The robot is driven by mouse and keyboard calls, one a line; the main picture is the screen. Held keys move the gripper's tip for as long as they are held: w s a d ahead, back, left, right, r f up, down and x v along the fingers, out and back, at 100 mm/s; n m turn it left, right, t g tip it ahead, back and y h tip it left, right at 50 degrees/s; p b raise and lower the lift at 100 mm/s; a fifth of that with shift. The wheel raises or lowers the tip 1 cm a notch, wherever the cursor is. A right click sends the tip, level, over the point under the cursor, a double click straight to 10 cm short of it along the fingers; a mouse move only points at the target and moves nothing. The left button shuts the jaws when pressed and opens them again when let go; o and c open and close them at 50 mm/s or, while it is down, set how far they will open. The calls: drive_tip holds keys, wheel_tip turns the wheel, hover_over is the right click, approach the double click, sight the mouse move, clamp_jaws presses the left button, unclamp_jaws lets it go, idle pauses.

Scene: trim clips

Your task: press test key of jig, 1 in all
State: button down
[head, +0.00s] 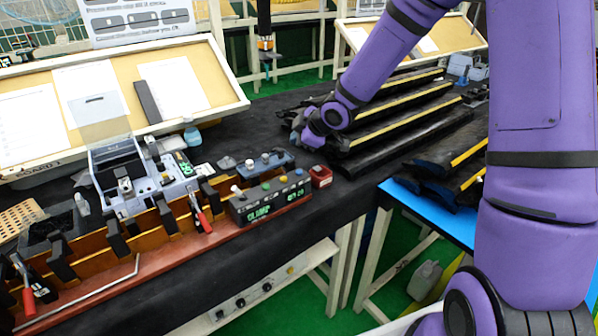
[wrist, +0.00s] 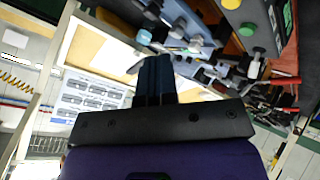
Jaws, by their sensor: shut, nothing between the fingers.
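The jig (head: 72,255) is a long orange and dark fixture on the bench at left, with red-handled clamps. A black control box (head: 272,207) with green lit displays and several coloured buttons stands at its right end. A green button (head: 266,186) sits on its top; a green button also shows in the wrist view (wrist: 247,29). I cannot tell which button is the test key. My gripper (head: 300,136) is above the bench, behind and right of the control box, apart from it. In the wrist view its dark fingers (wrist: 155,67) are together and empty.
A blue-grey box with knobs (head: 264,165) stands behind the control box, and a small red box (head: 321,177) to its right. A grey device (head: 147,199) with a raised lid is farther left. Black trim strips with yellow edges (head: 398,124) are stacked to the right.

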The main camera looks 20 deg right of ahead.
drive_tip(key=shift+f, duration=3.65)
drive_tip(key=shift+f, duration=0.1)
drive_tip(key=shift+f, duration=0.3)
drive_tip(key=shift+f, duration=0.4)
drive_tip(key=shift+r, duration=0.85)
drive_tip(key=shift+r, duration=0.1)
drive_tip(key=shift+r, duration=2.4)
